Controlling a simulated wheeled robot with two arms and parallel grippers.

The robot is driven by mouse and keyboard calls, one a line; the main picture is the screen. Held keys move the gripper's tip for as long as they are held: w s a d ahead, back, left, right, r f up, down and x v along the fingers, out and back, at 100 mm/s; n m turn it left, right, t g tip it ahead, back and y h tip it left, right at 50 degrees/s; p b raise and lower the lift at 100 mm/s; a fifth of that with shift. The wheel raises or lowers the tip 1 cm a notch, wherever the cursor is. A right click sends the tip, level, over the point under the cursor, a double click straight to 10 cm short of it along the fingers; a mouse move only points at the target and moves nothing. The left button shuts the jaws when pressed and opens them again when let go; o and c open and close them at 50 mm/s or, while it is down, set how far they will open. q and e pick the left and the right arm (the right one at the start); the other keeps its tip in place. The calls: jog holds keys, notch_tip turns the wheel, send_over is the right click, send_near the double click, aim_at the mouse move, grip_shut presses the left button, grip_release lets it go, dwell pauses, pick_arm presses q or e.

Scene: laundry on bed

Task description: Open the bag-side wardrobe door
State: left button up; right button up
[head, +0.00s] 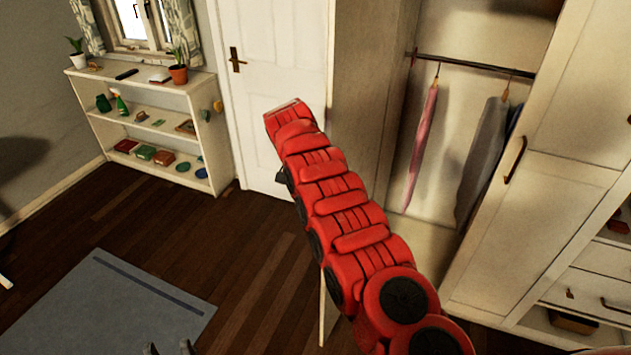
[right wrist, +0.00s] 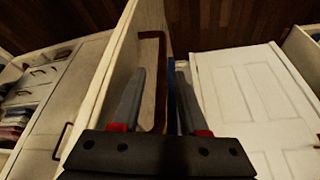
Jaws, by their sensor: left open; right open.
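The wardrobe is at the right of the head view, with its left bay open on hanging clothes. A tan door panel (head: 368,75) stands swung out at the bay's left side, partly hidden by my red right arm. The closed door beside the bay (head: 540,205) has a dark handle (head: 515,160). In the right wrist view my right gripper (right wrist: 158,72) is open, beside a cream panel (right wrist: 118,65). A brown handle-like loop (right wrist: 152,38) shows between its fingers; I cannot tell whether they touch. My left gripper (head: 170,349) is open and empty at the bottom edge. No bag is visible.
A white shelf unit (head: 145,85) with plants and small items stands under the window. A white room door (head: 285,50) is behind my right arm. A grey-blue rug (head: 95,305) lies on the dark wood floor (head: 245,240), clear between rug and shelf. Drawers (head: 590,290) are at the right.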

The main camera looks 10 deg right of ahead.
jog(key=v, duration=1.7)
jog(key=shift+r, duration=0.25)
